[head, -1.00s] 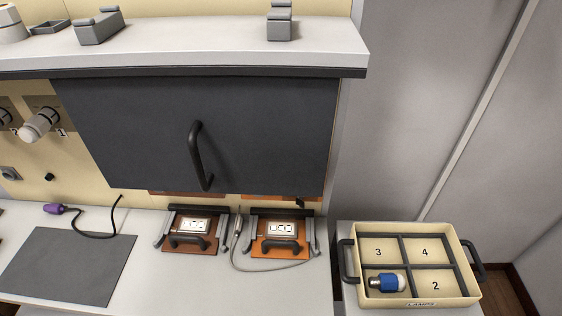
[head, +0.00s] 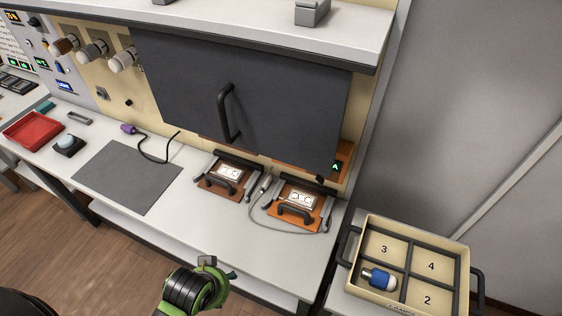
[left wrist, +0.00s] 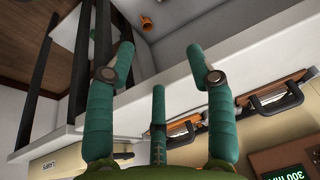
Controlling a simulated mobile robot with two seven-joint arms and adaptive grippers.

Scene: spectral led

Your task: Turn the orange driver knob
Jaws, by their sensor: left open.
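My right gripper is not in view.
The dark hood door (head: 240,90) hangs over the modules. A grey cable lies between them. A lamp tray (head: 465,265) holding a blue lamp (head: 378,279) stands at the right. A grey mat (head: 125,178) and red tray (head: 32,131) lie left. A green-and-black arm part of mine shows at the bottom.

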